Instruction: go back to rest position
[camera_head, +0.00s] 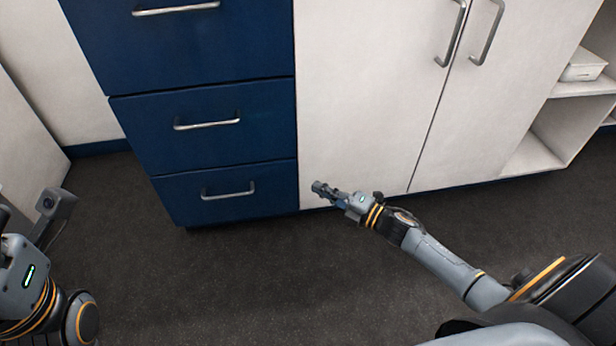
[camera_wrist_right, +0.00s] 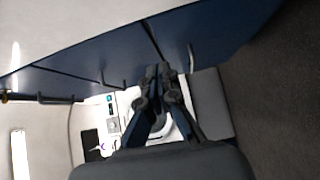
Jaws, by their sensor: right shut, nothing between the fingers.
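My right gripper (camera_head: 322,188) is shut and empty. In the head view it is in front of the white cabinet's lower part, to the right of the bottom blue drawer, with its arm coming in from the lower right. In the right wrist view the gripper (camera_wrist_right: 163,72) shows its two fingers drawn together at the tips, with nothing between them. My left arm's wrist end is at the left edge of the head view. Its fingers are mostly cut off by the frame, so I cannot tell their state.
A blue drawer unit (camera_head: 235,137) with metal handles stands beside a white two-door cabinet (camera_head: 362,85). All its drawers look closed. Open shelves (camera_head: 532,155) are at the right, with a white box (camera_head: 583,66). The dark floor (camera_head: 230,290) between my arms is clear.

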